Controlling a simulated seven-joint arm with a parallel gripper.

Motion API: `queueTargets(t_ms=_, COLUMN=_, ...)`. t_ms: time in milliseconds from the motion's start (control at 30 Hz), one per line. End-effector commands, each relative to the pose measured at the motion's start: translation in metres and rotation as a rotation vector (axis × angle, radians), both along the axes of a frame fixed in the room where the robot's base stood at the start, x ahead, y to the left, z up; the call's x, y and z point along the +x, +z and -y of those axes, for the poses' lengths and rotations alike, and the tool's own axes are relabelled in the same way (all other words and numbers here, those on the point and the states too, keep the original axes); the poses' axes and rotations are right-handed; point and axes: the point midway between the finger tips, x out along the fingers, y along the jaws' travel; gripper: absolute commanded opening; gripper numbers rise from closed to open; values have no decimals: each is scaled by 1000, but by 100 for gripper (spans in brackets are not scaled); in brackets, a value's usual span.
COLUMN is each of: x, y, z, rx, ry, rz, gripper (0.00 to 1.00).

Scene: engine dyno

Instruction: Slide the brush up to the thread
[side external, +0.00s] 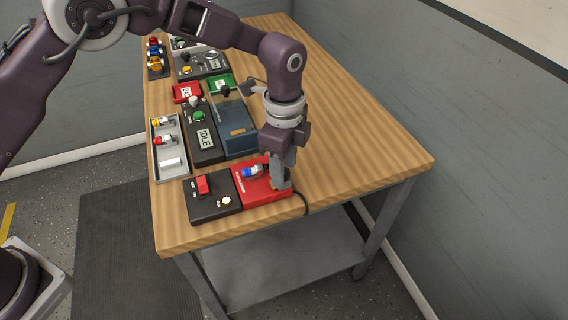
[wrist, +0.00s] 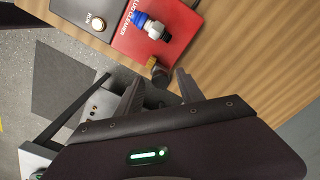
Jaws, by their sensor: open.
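A spark plug with a blue end (side external: 249,172) lies on the red plug cleaner (side external: 262,193). In the wrist view the plug's blue end (wrist: 142,20) is at upper left and its pale metal end, the thread side (wrist: 164,37), points toward my gripper. A small brush with a brassy top (wrist: 153,62) and a dark body sits at the cleaner's edge, apart from the plug. My gripper (wrist: 160,88) is open, pointing down, with its fingers on either side of the brush's dark part. In the side view my gripper (side external: 281,184) largely hides the brush.
A dark box with a red switch (side external: 203,185) and a round button stands left of the cleaner. Behind are a tray with plugs (side external: 168,149), an IDLE display box (side external: 204,140) and a blue-grey box (side external: 237,127). The wooden table is clear to the right. A black cable (side external: 303,203) runs beside the cleaner.

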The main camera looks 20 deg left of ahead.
Motion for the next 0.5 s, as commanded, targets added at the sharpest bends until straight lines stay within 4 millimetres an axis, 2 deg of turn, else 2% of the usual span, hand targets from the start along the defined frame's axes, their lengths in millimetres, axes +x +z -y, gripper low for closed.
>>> queueTargets(t_ms=67, x=0, y=0, z=0, rx=0, ry=0, rz=0, gripper=45)
queueTargets(t_ms=300, x=0, y=1, z=0, rx=0, ry=1, rz=1, gripper=0)
queueTargets(t_ms=500, x=0, y=1, z=0, rx=-1, ry=1, rz=1, gripper=0)
